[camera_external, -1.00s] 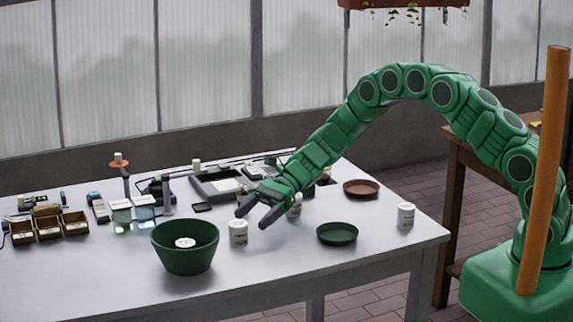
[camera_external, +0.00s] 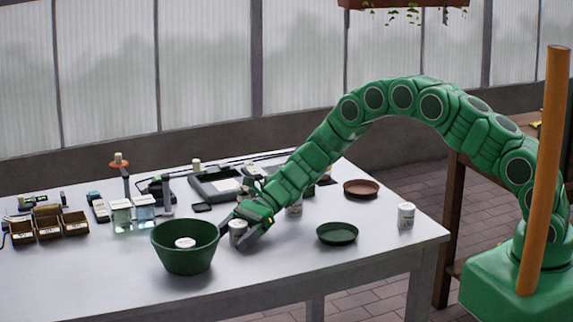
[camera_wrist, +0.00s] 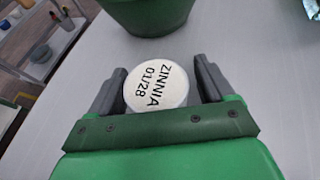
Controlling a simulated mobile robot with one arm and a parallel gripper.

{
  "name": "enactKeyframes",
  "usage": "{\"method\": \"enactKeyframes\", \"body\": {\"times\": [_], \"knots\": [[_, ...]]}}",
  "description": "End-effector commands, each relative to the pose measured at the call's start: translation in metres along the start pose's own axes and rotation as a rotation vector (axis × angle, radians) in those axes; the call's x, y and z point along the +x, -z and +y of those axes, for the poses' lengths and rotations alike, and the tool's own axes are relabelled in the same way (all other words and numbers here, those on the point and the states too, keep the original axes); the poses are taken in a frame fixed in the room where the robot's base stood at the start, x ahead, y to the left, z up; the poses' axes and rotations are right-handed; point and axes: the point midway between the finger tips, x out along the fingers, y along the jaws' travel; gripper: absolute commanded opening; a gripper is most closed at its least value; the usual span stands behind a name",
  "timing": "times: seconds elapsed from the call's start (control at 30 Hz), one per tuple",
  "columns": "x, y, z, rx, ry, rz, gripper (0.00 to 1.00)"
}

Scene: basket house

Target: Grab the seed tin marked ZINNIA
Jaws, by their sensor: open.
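The seed tin marked ZINNIA (camera_wrist: 157,89) is a small white cylinder with "ZINNIA 01/28" printed on its lid. In the wrist view it stands between the two grey fingers of my gripper (camera_wrist: 156,85), with a narrow gap visible on each side. In the external view the tin (camera_external: 238,229) is upright on the table beside the green pot, partly hidden by my gripper (camera_external: 240,239). My gripper is open, its fingers low around the tin.
Other white tins stand behind my gripper (camera_external: 294,206) and at the right (camera_external: 406,216). A green saucer (camera_external: 337,234) lies to the right on the grey table.

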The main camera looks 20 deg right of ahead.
Motion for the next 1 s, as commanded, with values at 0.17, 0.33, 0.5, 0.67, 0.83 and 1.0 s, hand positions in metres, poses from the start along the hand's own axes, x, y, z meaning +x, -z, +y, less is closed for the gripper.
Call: {"method": "enactKeyframes", "body": {"times": [0.17,0.33,0.5,0.67,0.83,1.0], "knots": [[0.0,0.0,0.0,0.001,0.0,0.0,0.78],[0.0,0.001,0.0,0.001,0.0,0.001,0.52],[0.0,0.001,0.0,0.001,-0.001,0.001,0.26],[0.0,0.001,0.001,0.001,-0.001,0.001,0.26],[-0.001,-0.002,0.0,0.001,-0.001,0.001,0.26],[-0.007,-0.015,0.001,0.001,-0.001,0.001,0.26]]}}
